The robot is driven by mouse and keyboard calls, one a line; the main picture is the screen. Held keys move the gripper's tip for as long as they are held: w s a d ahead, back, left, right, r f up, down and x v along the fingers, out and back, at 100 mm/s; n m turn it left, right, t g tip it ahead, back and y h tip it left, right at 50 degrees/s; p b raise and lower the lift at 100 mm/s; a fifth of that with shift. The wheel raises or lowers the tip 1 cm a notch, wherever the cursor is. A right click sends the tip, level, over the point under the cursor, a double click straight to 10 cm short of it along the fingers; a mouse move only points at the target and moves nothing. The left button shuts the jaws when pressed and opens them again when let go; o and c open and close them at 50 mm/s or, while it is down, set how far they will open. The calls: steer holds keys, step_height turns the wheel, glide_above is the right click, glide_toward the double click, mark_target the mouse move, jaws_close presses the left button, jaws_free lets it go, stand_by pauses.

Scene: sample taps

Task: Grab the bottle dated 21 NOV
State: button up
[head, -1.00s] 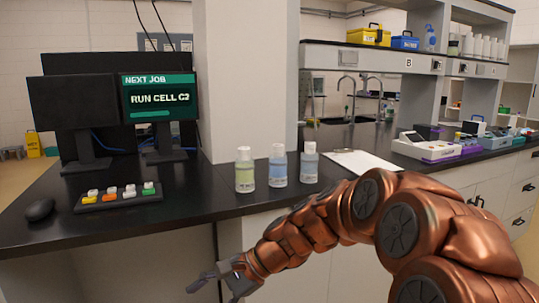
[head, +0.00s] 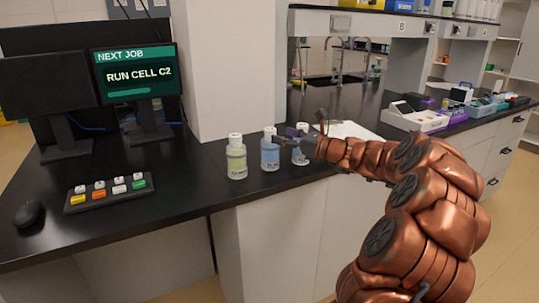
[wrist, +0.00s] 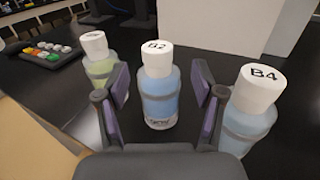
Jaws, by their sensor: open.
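Three white-capped bottles stand upright in a row on the black bench: a yellow-green one (head: 237,161), a blue one (head: 270,155) and a pale grey-blue one (head: 299,156). In the wrist view the middle blue bottle (wrist: 159,98) has a cap marked B2, the right one (wrist: 247,120) a cap marked B4. The left bottle (wrist: 100,70) has a cap mark too small to read. No date is legible on any bottle. My gripper (wrist: 160,92) is open, its fingers to either side of the blue bottle in the picture; contact is not visible. In the head view my gripper (head: 300,134) partly hides the grey-blue bottle.
A button box (head: 107,193) and a mouse (head: 29,214) lie to the left, before two monitors (head: 135,75). A white pillar (head: 225,65) rises behind the bottles. A clipboard (head: 350,131) and instruments (head: 416,117) are to the right.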

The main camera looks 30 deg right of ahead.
mark_target(270, 130)
steer(key=shift+x, duration=2.7)
steer(key=shift+a, duration=0.1)
steer(key=shift+s, duration=0.1)
jaws_close()
